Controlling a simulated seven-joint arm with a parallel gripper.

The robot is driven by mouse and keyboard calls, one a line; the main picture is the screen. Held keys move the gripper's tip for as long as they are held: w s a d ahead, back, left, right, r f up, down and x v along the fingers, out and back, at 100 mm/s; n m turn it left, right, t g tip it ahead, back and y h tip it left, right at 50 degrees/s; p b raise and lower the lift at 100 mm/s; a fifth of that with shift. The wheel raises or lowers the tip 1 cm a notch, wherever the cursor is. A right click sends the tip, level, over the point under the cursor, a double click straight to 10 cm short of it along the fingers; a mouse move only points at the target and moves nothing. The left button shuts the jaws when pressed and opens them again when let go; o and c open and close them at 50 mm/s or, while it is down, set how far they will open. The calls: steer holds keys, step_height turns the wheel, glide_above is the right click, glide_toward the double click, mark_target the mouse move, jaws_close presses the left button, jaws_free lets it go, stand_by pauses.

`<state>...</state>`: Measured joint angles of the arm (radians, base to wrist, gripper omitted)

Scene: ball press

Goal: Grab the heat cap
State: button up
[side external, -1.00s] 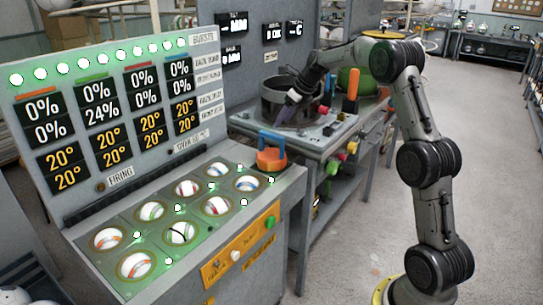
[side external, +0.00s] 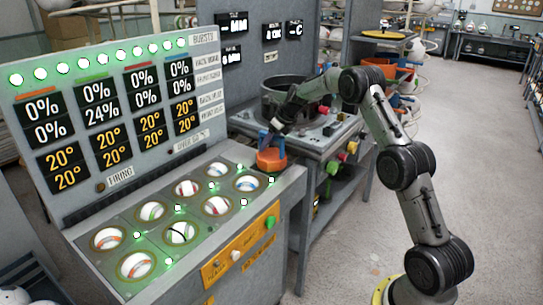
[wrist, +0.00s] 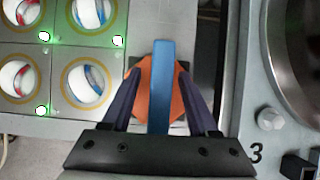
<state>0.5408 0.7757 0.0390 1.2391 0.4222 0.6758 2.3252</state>
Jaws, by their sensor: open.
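The heat cap, an orange block with a blue handle (side external: 272,158), sits at the back right corner of the sloped panel with the ball sockets. My gripper (side external: 273,135) is just above it, pointing down. In the wrist view the blue handle (wrist: 160,85) lies between my two dark fingers (wrist: 160,74), which are open with a gap on each side of it. The orange body (wrist: 178,103) shows below the handle, partly hidden by the fingers. I cannot tell how deep the fingertips reach along the handle.
Several striped balls (side external: 217,205) sit in lit sockets left of the cap. The tall readout board (side external: 120,110) rises behind the panel. A dark round pot (side external: 285,95) stands on the bench to the right, with knobs on its front.

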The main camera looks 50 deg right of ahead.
steer(key=shift+w+f, duration=0.3)
steer(key=shift+f, duration=0.15)
jaws_close()
stand_by(1.1)
steer(key=shift+r, duration=0.2)
